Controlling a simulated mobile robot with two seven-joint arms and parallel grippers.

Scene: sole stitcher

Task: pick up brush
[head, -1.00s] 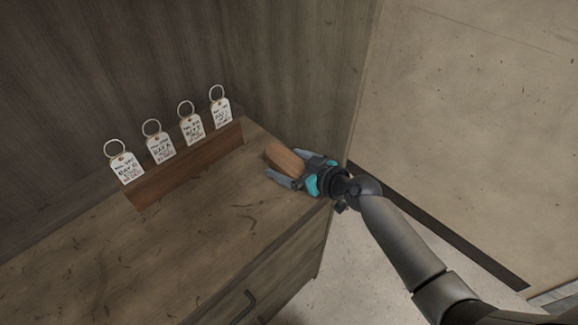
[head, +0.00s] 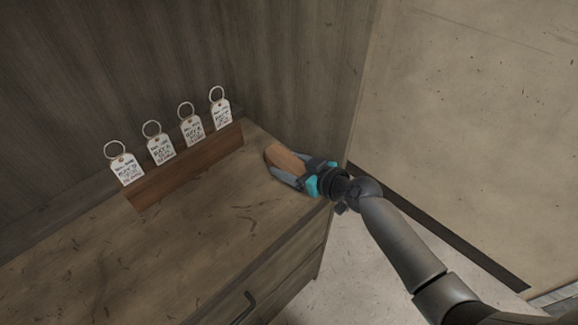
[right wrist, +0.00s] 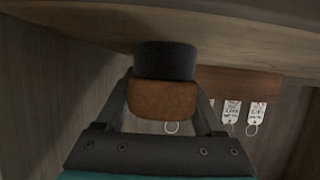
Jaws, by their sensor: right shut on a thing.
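The brush is at the right end of the wooden cabinet top, near the back corner. Its brown wooden back (head: 286,158) shows in the head view. In the right wrist view the brush (right wrist: 162,98) shows a brown wooden block with a dark band of bristles toward the cabinet top. My right gripper (head: 288,170) is shut on it, with one finger along each side; the fingers also show in the right wrist view (right wrist: 162,108). I cannot tell whether the bristles touch the cabinet top. My left gripper is not in view.
A wooden rack (head: 186,170) with several white ring tags (head: 160,149) stands along the back of the cabinet top (head: 200,235), left of the brush. A dark panel (head: 300,70) rises behind. A drawer handle (head: 244,306) is on the front. The top's middle is clear.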

